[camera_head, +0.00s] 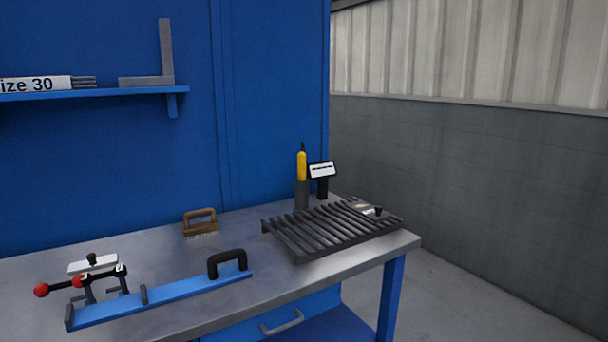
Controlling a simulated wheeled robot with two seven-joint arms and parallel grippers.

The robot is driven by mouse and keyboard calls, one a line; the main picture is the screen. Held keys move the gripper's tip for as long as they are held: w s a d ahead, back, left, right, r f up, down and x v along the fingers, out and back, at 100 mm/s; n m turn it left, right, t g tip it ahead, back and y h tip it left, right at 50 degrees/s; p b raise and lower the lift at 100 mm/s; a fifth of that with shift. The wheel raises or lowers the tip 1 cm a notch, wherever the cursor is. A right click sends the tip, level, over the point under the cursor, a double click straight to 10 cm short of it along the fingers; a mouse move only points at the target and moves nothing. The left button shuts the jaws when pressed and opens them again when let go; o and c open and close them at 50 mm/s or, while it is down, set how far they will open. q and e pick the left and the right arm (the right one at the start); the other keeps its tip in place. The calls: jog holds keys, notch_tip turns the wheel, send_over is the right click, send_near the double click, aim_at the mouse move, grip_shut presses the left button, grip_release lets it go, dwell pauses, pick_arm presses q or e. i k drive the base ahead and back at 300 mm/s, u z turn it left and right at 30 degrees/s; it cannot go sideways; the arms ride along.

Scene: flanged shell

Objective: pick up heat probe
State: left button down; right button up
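What looks like the heat probe (302,166) has a yellow handle with a dark tip on top. It stands upright in a dark grey cylindrical holder (302,195) at the back right of the workbench (215,265). A small dark device with a white display (322,170) stands just right of it. The probe's lower part is hidden in the holder. Neither of my grippers is in view.
A slatted dark metal rack (330,228) lies in front of the holder. A wooden-handled brush (200,222) stands left of it. A blue bar fixture (165,296) with red-knobbed clamps lies at front left. A shelf (110,93) hangs above.

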aim_at(301, 157)
jog(key=z, duration=1.6)
jog(key=i, duration=2.6)
